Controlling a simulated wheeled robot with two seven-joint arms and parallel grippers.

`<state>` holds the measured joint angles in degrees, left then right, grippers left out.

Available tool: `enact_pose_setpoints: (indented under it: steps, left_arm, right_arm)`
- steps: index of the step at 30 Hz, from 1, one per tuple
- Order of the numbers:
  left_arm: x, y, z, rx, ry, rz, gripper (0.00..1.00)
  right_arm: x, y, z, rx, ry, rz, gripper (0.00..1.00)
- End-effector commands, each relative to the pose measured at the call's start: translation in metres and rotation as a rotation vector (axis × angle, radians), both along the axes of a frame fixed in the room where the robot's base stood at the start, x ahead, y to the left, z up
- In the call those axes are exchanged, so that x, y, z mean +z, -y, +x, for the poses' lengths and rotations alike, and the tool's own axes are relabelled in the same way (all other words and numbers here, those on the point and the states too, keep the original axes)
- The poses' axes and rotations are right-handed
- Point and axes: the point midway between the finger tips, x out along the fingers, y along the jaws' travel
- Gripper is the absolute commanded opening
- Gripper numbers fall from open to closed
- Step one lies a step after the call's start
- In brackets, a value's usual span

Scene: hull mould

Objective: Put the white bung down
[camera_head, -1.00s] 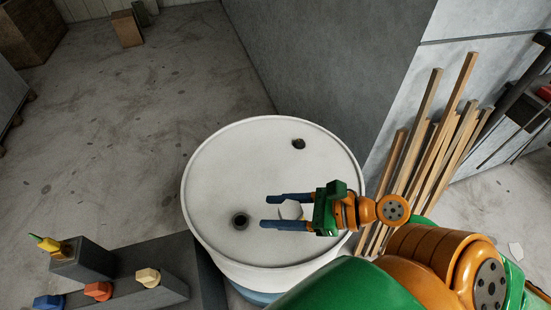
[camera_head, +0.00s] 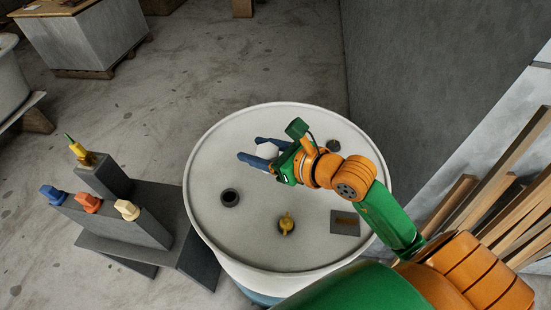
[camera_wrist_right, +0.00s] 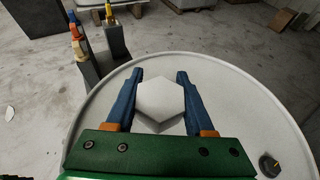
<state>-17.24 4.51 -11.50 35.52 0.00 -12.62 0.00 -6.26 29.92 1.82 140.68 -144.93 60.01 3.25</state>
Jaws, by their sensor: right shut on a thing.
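The white bung (camera_head: 267,150) is a pale six-sided piece between the blue fingers of my right gripper (camera_head: 248,150). In the right wrist view the bung (camera_wrist_right: 161,103) lies between both fingers, its flat hexagonal face towards the camera. My right gripper is shut on it, over the far half of the white drum's top (camera_head: 240,240). I cannot tell whether the bung touches the drum top. An open dark hole (camera_head: 230,198) lies left of and nearer than the gripper. My left gripper is not in view.
A yellow fitting (camera_head: 287,224) and a dark square plate (camera_head: 345,222) are on the drum's near part. A dark round fitting (camera_head: 333,145) lies beyond my arm. A grey stepped stand (camera_head: 118,215) at left carries several coloured pieces. Timber (camera_head: 500,200) leans at right.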

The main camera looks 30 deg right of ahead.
Motion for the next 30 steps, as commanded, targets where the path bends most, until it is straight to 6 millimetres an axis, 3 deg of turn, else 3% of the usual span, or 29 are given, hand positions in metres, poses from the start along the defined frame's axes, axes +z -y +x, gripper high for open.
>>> enact_pose_setpoints:
  steps: [5, 11, 14, 18, 26, 30]
  left_arm:
    - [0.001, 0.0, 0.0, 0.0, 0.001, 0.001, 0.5]
    - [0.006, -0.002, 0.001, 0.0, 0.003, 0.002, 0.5]
    - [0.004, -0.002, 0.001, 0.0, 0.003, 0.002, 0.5]
    - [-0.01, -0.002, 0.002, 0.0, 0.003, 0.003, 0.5]
    - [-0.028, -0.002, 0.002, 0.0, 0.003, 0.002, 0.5]
    - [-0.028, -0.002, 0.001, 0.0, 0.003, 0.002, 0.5]
  right_arm:
    - [-0.003, 0.011, 0.013, -0.021, -0.005, -0.002, 0.0]
    - [-0.025, 0.049, 0.048, -0.023, -0.005, -0.002, 0.0]
    - [-0.037, 0.068, 0.065, -0.023, -0.002, -0.002, 0.0]
    - [-0.071, 0.085, 0.082, -0.023, -0.003, 0.001, 0.0]
    - [-0.102, 0.104, 0.1, -0.022, 0.0, 0.003, 0.0]
    - [-0.125, 0.103, 0.1, -0.021, -0.004, 0.005, 0.0]
